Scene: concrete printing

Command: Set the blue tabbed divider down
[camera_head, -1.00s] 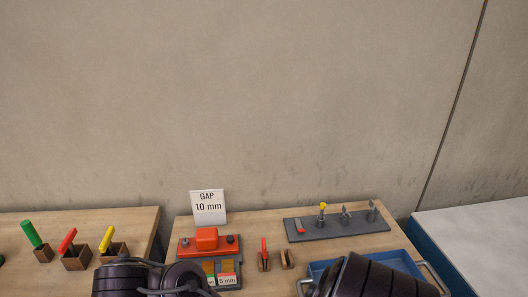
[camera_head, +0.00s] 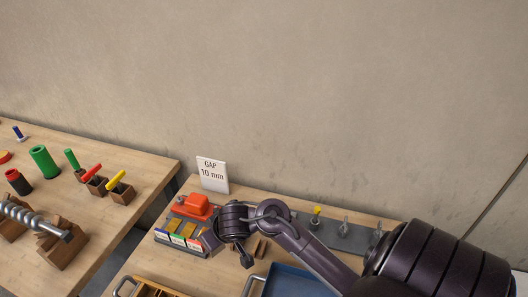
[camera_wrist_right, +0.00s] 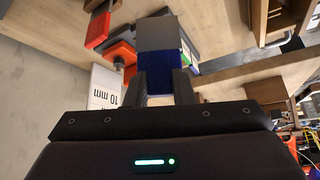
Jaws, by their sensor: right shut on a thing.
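The blue tabbed divider (camera_wrist_right: 160,64) shows in the right wrist view as a blue block with a flat grey face. My right gripper (camera_wrist_right: 161,84) is shut on its blue part, one finger on each side. In the head view my right arm reaches in from the right, and its hand is beside the grey holder (camera_head: 205,250) with coloured tabs and an orange block (camera_head: 195,205). The divider is hidden or too small to make out there. I cannot tell whether it touches the holder. My left gripper is not in view.
A white "GAP 10 mm" sign (camera_head: 212,174) stands behind the holder. A grey plate with upright pegs (camera_head: 344,229) and a blue tray (camera_head: 290,283) lie to the right. A wooden tray (camera_head: 150,290) is in front. The left table (camera_head: 60,135) holds several coloured tools.

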